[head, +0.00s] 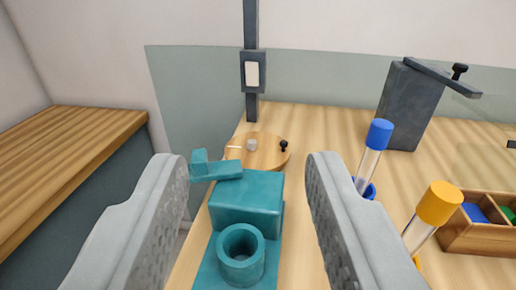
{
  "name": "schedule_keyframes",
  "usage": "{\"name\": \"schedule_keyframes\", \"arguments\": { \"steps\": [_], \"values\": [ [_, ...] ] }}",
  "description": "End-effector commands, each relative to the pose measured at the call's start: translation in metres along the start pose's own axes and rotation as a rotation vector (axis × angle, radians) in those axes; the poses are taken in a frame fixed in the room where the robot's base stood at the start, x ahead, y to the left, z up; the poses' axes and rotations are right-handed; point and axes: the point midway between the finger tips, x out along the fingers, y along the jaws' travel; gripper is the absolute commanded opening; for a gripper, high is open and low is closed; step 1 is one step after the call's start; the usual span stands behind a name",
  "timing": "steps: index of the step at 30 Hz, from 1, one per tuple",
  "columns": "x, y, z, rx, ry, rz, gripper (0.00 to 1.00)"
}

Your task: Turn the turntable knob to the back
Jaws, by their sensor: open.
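The round wooden turntable (262,158) lies on the wooden table beyond my gripper, near the table's left edge. A small black knob (284,144) stands at its right rim. A small pale cup-like piece (252,144) sits near its middle, and a thin light mark or stick lies at its left. My gripper (248,172) is open and empty, with its two grey fingers on either side of the picture. A teal block device lies between the fingers in the picture and covers the turntable's near edge.
The teal device (246,200) has a round socket in front and an arm at left. A blue-capped tube (374,150) and a yellow-capped tube (433,212) stand at right. A dark block with a lever (410,105) and a wooden tray (470,236) are further right. A post (251,25) rises behind.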

Motion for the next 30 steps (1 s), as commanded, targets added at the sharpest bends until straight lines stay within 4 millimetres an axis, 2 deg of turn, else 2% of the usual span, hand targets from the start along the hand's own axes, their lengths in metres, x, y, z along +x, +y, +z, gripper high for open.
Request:
{"name": "schedule_keyframes", "arguments": {
  "steps": [10, 12, 16, 20, 30],
  "values": [
    [0.000, 0.000, 0.000, 0.000, 0.000, 0.000, 0.41],
    [0.000, 0.000, 0.000, 0.000, -0.001, 0.000, 0.37],
    [0.007, 0.001, -0.002, -0.006, -0.026, 0.004, 0.37],
    [0.028, 0.005, -0.005, -0.021, -0.100, 0.013, 0.37],
    [0.098, 0.022, -0.011, -0.077, -0.379, 0.021, 0.37]
  ]
}}
